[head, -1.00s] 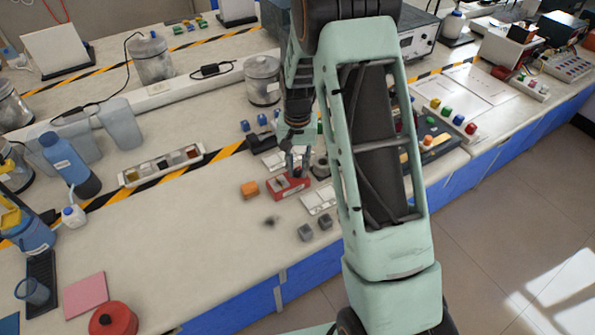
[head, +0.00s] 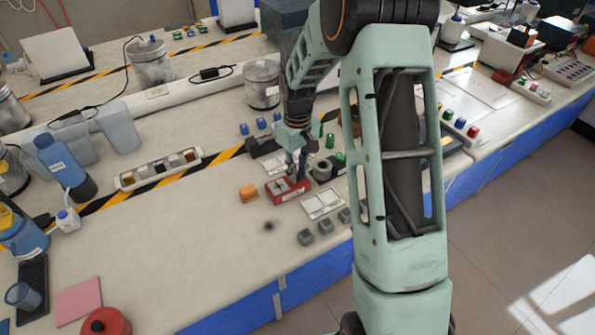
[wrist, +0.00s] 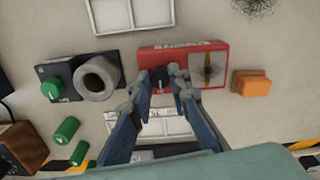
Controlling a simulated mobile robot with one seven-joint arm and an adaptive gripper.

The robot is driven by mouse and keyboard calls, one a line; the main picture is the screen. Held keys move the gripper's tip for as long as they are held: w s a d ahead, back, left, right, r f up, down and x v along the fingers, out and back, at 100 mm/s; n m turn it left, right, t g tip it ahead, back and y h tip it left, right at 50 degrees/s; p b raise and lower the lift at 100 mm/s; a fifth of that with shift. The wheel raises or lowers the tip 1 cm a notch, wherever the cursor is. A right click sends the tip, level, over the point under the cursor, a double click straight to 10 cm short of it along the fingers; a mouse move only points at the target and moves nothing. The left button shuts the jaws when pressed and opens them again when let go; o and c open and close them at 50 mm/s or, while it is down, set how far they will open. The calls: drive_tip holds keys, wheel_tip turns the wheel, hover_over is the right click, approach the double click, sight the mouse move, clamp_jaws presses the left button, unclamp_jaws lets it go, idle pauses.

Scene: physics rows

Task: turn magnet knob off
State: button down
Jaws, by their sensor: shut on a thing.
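A red box (head: 281,196) sits on the bench in the head view, below my gripper. In the wrist view the red box (wrist: 152,58) lies across the middle, with a dark round knob (wrist: 157,80) on its left half and a square window on its right half. My gripper (wrist: 160,84) points down at the box, with one finger on each side of the knob. It is shut on the knob. In the head view my gripper (head: 296,172) stands over the box and hides part of its top. The markings are too small to read.
An orange block (wrist: 252,84) lies just right of the box in the wrist view. A grey ring (wrist: 97,77) and a green button (wrist: 52,90) stand to its left. White trays (head: 322,203) and small grey blocks (head: 306,237) lie near the bench edge.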

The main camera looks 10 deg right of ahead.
sight(298, 174)
drive_tip(key=shift+n, duration=0.3)
drive_tip(key=c, duration=1.8)
unclamp_jaws()
wheel_tip(298, 174, up, 12)
drive_tip(key=shift+r, duration=0.1)
